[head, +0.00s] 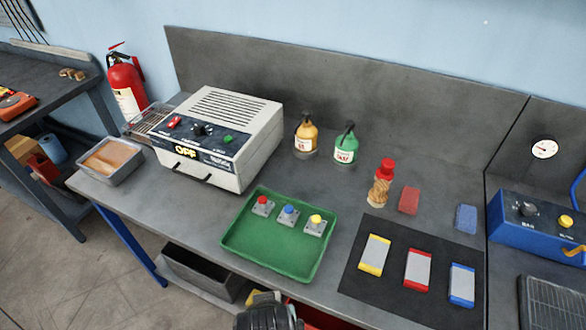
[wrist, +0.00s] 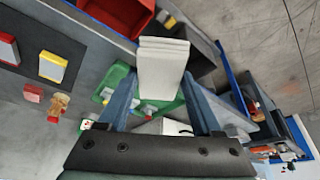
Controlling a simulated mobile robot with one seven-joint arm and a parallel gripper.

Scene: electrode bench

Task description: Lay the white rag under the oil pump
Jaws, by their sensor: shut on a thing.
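The white rag (wrist: 162,68) is a folded, layered pad between the fingers of my gripper (wrist: 162,95) in the wrist view. My gripper is shut on it and holds it up, with the green tray behind it in that view. In the head view only a dark part of my arm shows at the bottom edge; the rag is not visible there. No thing is clearly marked as the oil pump. A blue machine (head: 525,222) with a knob and a yellow button stands at the right, below a round gauge (head: 544,148); I cannot tell whether it is the pump.
A green tray (head: 240,249) with several button blocks lies mid-bench. A white OFF-labelled machine (head: 205,140), an orange bottle (head: 306,138) and a green bottle (head: 345,148) stand behind. A dark mat (head: 392,262) holds coloured pads. A grey grille (head: 552,303) lies at lower right.

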